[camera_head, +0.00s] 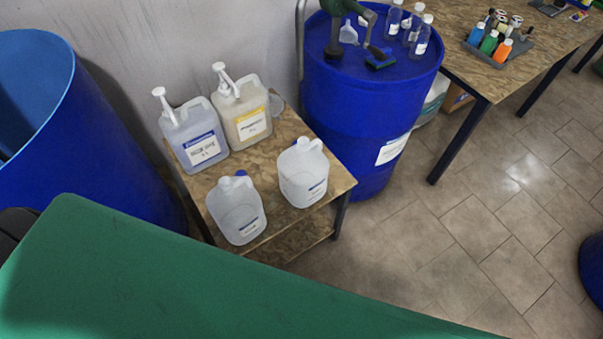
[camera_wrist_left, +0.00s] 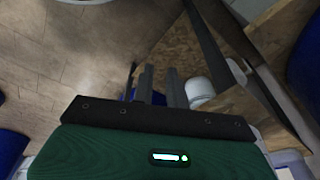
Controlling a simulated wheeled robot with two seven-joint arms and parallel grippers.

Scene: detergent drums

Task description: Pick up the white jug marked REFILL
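Two white translucent jugs stand upright at the front of a small wooden table (camera_head: 268,160) in the head view. One jug (camera_head: 236,212) is front left; the other jug (camera_head: 303,174) is to its right. Both have small labels low on the side, too small to read, so I cannot tell which is marked REFILL. In the left wrist view my left gripper (camera_wrist_left: 161,85) has its two dark fingers apart, with nothing visibly held between them. A white rounded thing (camera_wrist_left: 198,90) shows beyond the right finger, partly hidden. My right gripper is in neither view.
A blue drum (camera_head: 345,120) carrying bottles stands right of the table, another large drum (camera_head: 80,130) left. A green part of mine covers the lower left.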

